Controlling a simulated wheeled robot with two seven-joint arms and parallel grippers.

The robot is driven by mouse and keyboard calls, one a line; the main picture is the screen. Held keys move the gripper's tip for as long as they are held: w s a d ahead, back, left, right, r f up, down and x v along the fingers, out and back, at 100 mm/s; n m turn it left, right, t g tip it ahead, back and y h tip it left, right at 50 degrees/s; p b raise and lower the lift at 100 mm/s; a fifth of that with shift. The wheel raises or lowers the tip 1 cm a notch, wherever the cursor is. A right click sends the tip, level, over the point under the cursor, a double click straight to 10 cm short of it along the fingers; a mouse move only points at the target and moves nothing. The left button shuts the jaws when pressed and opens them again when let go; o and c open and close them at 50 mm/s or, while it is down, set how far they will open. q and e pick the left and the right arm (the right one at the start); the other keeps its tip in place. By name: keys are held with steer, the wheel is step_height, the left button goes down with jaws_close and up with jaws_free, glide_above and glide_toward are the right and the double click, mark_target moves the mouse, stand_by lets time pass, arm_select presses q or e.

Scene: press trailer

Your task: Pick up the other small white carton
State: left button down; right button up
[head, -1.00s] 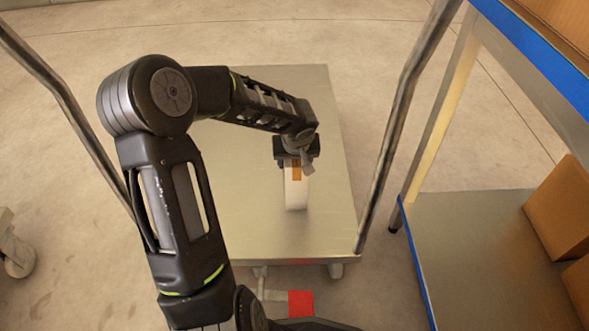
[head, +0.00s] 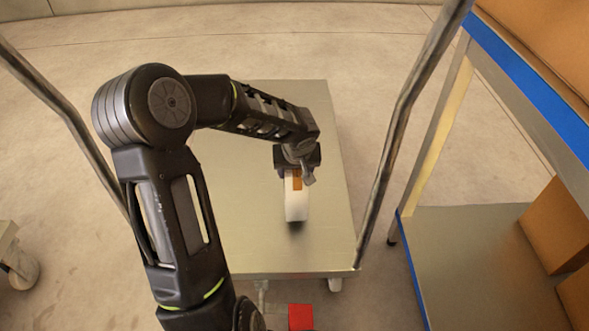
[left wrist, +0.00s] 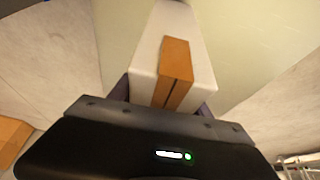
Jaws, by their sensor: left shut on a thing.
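A small white carton (head: 296,205) with a brown tape strip hangs below my left gripper (head: 297,174) in the head view, over the flat bed of a trolley (head: 250,240). My left gripper is shut on the carton near its taped end. In the left wrist view the white carton (left wrist: 190,45) sits between the fingers, its brown strip facing the camera. I cannot tell whether its lower end touches the bed. No other white carton shows. My right gripper is out of view.
Metal posts (head: 405,120) rise on both sides of the trolley. At right stands a blue-edged shelf unit (head: 470,260) with brown boxes (head: 560,222). The trolley bed around the carton looks clear. A red patch (head: 300,316) shows in front of the trolley.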

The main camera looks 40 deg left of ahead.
arm_select(q)
steer(key=s+d+b, duration=0.3)
steer(key=s+d, duration=0.8)
steer(key=s, duration=0.1)
steer(key=shift+s+d, duration=0.15)
steer(key=shift+d, duration=0.15)
steer(key=shift+r, duration=0.1)
